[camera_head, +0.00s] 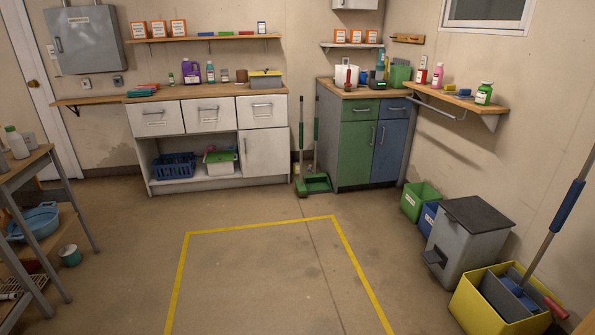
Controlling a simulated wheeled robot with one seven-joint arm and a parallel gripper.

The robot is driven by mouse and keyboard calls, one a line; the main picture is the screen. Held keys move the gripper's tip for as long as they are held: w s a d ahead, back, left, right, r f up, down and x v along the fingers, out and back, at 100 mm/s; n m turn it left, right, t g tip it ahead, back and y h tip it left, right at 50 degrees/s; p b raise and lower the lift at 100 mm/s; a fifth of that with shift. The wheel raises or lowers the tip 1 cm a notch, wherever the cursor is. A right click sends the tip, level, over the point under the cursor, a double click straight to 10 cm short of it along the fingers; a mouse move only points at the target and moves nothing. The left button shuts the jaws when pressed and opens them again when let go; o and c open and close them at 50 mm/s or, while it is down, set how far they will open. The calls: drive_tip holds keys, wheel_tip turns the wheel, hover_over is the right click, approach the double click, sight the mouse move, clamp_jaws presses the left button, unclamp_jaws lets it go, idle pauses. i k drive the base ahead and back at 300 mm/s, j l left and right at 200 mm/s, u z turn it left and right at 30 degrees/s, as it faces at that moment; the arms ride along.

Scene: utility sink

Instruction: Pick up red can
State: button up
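I cannot clearly make out a red can. A small red and white container (422,76) stands on the right wall shelf beside a pink bottle, but it is too small to tell if it is a can. My gripper is not in view.
The floor (260,275) is open in the middle, marked by a yellow taped outline. White cabinets (208,135) and a green-blue cabinet (365,135) stand at the back. A grey pedal bin (466,240) and yellow mop bucket (478,305) stand right. The cart (50,195) stands left.

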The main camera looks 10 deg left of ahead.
sight(422, 73)
drive_tip(key=i+u, duration=0.3)
drive_tip(key=i, duration=0.5)
drive_tip(key=i+l+u, duration=0.25)
drive_tip(key=i, duration=0.55)
drive_tip(key=i+j, duration=0.1)
drive_tip(key=i, duration=1.85)
